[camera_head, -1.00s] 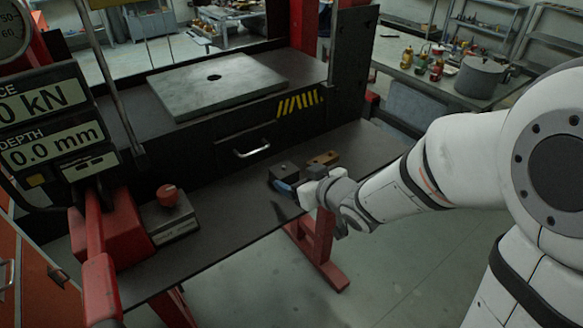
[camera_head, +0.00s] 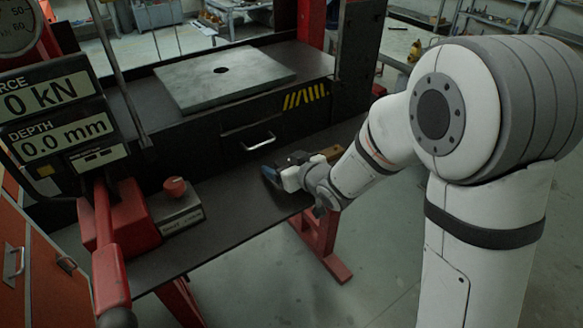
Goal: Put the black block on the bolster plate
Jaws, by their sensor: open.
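The bolster plate (camera_head: 222,78) is a flat grey square plate with a round hole, lying on the black press bed at upper middle. The black block (camera_head: 298,157) sits on the dark lower shelf, mostly hidden behind my gripper (camera_head: 272,174). My gripper has blue fingertips, is open, and is low at the shelf, in front of and slightly left of the block. I cannot tell whether the fingers touch or straddle the block.
A brown block (camera_head: 330,153) lies just right of the black block. A grey box with a red knob (camera_head: 177,200) stands on the shelf at left. A drawer handle (camera_head: 258,142) juts out above the shelf. A red lever (camera_head: 103,240) and display panel (camera_head: 62,122) stand at far left.

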